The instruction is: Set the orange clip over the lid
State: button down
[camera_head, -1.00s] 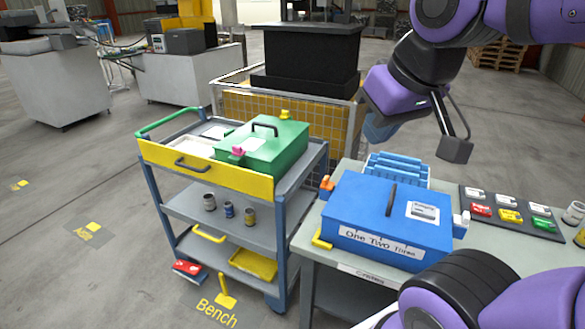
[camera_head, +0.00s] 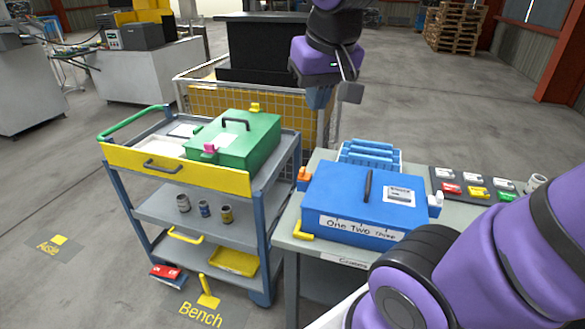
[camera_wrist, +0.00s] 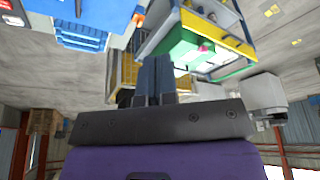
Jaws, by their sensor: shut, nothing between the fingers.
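The orange clip (camera_head: 304,176) is at the left side of the blue box, near its back corner. It stands out beside the blue lid (camera_head: 340,192), not across its top. The lid is on the box and has a dark handle and a white label. An orange piece, likely the same clip, shows in the wrist view (camera_wrist: 138,15). My gripper (camera_head: 319,98) is empty in the air behind the box. In the wrist view its blue fingers (camera_wrist: 153,75) are together.
A white clip (camera_head: 435,203) is at the box's right side and a yellow handle (camera_head: 302,231) at its front left. A blue rack (camera_head: 369,153) stands behind. A cart with a green box (camera_head: 238,143) is left. A mesh cage (camera_head: 200,105) stands behind the cart.

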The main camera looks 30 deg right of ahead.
aim_at(305, 174)
jog(key=w+d+f+m+g+h, duration=0.1)
jog(key=w+d+f+m+g, duration=0.15)
jog(key=w, duration=0.75)
jog(key=w+d+f+m+g+h, duration=0.2)
jog(key=w+f+m+h, duration=0.3)
jog(key=w+f, duration=1.6)
notch_tip(305, 174, down, 3)
jog(key=shift+d+f+m+g, duration=0.25)
jog(key=shift+m+g, duration=0.3)
jog(key=shift+m, duration=0.3)
jog(key=shift+w, duration=0.1)
jog(key=s+d+f, duration=0.4)
jog(key=d+f, duration=0.4)
jog(key=shift+s+d, duration=0.15)
jog(key=shift+s, duration=0.15)
